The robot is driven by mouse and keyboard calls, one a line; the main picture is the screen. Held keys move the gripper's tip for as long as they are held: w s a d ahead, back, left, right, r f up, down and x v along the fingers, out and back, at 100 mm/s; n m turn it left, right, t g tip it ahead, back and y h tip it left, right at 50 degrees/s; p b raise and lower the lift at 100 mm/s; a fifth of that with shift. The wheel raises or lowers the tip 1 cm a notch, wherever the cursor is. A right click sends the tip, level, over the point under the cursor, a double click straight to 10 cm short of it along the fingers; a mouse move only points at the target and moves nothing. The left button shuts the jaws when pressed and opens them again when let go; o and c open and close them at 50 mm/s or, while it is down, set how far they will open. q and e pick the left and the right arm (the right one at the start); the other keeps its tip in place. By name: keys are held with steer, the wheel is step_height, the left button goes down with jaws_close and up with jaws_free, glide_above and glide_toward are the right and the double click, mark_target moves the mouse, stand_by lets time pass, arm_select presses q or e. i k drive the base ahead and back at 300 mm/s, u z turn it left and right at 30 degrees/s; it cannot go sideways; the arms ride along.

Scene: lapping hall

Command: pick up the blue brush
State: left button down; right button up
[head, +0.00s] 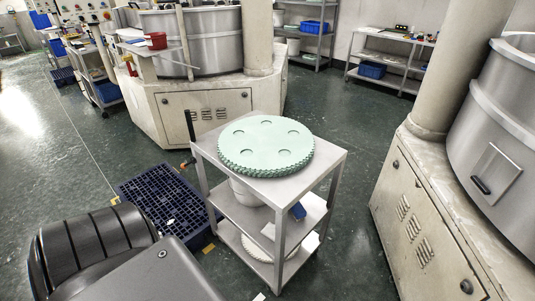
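A small blue object (298,211) lies on the middle shelf of the grey metal cart (328,163), near its right side. It may be the blue brush, but it is too small and too partly hidden behind the cart's front leg to be sure. No other blue thing in view looks clearly like a brush. Neither of my grippers is in view. A dark, ribbed part of my own body fills the lower left corner.
A pale green toothed disc (266,143) covers most of the cart's top. A white bucket (246,193) stands on the middle shelf. A dark blue plastic pallet (165,205) lies left of the cart. Large machines stand behind (205,100) and right (430,215), with green floor between.

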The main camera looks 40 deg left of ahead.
mark_target(299, 212)
steer(key=u, duration=1)
steer(key=i, duration=1.05)
steer(key=u, duration=1.05)
